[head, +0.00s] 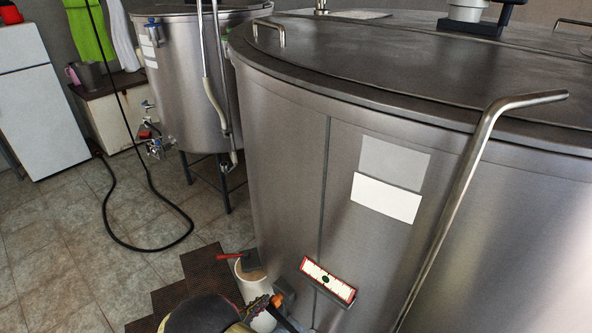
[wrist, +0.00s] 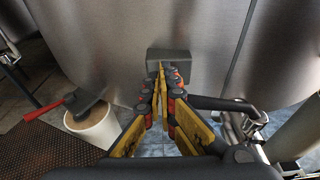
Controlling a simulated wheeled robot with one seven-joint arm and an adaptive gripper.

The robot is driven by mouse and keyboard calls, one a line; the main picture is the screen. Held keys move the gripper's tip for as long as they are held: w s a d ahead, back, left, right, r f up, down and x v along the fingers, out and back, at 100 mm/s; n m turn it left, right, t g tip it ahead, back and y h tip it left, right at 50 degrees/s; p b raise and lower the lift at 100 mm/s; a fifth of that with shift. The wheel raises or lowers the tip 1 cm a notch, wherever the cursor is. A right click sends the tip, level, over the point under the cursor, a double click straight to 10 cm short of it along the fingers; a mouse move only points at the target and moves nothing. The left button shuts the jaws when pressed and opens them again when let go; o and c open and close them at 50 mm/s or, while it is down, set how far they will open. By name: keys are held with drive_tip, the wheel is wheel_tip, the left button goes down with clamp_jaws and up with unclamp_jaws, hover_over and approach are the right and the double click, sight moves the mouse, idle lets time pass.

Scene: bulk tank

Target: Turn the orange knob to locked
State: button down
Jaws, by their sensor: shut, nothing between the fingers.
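My gripper (head: 262,303) reaches in at the bottom of the head view, low against the front of the big steel tank (head: 290,170). In the wrist view, my gripper (wrist: 160,68) has its yellow-padded fingers drawn together at the tips, with nothing between them. The tips are in front of a grey block (wrist: 168,62) on the tank wall. A small orange part, apparently the orange knob (head: 277,300), shows at the fingertips below the grey block. The fingers hide most of it, so its setting and any contact cannot be told.
A red-framed white plate (head: 328,279) sticks out of the tank to the right. A white bucket (wrist: 92,126) with a red-handled tool stands left of my gripper. Pipes and a valve (wrist: 245,122) are close on the right. A black hose (head: 150,248) lies on the tiles.

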sight(272, 311)
drive_tip(key=shift+w+d, duration=0.4)
drive_tip(key=shift+w, duration=0.05)
idle(0.4)
drive_tip(key=shift+s+d, duration=0.25)
drive_tip(key=shift+d, duration=0.05)
drive_tip(key=shift+s+d, duration=0.2)
drive_tip(key=shift+d, duration=0.1)
drive_tip(key=shift+s+d, duration=0.15)
drive_tip(key=shift+s+d+f+p, duration=0.1)
drive_tip(key=shift+s+d+p, duration=0.25)
drive_tip(key=shift+d, duration=0.1)
idle(0.4)
idle(0.4)
drive_tip(key=shift+r, duration=0.4)
drive_tip(key=s+a, duration=0.4)
drive_tip(key=shift+s, duration=0.35)
